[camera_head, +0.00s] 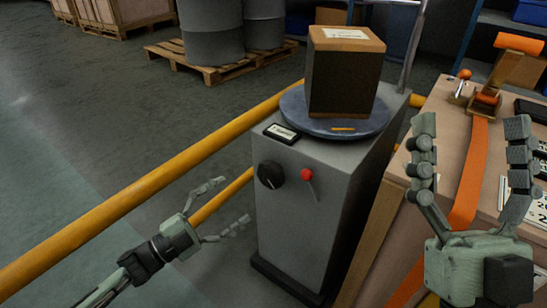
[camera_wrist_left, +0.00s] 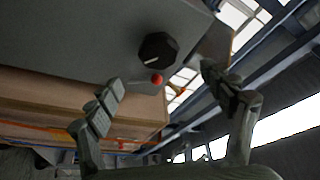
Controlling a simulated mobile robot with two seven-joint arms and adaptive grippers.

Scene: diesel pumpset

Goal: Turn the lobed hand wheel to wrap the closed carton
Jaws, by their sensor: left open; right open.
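The black lobed hand wheel (camera_head: 270,175) is on the front face of a grey machine (camera_head: 300,225), left of a red-knobbed lever (camera_head: 307,176). The closed carton (camera_head: 344,75), brown-topped with a white label and dark sides, stands upright on a round blue turntable (camera_head: 300,114) on the machine's top. My left gripper (camera_head: 233,203) is open and empty, left of and below the wheel, apart from it. In the left wrist view the wheel (camera_wrist_left: 158,48) shows ahead, between and beyond the open fingers. My right gripper (camera_head: 470,123) is open and empty over the bench at right.
A yellow rail (camera_head: 150,185) runs diagonally behind my left gripper to the machine. A wooden bench (camera_head: 440,110) at right holds an orange strap (camera_head: 470,170) and a strap dispenser. Drums on a pallet (camera_head: 215,70) stand behind. The floor at left is clear.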

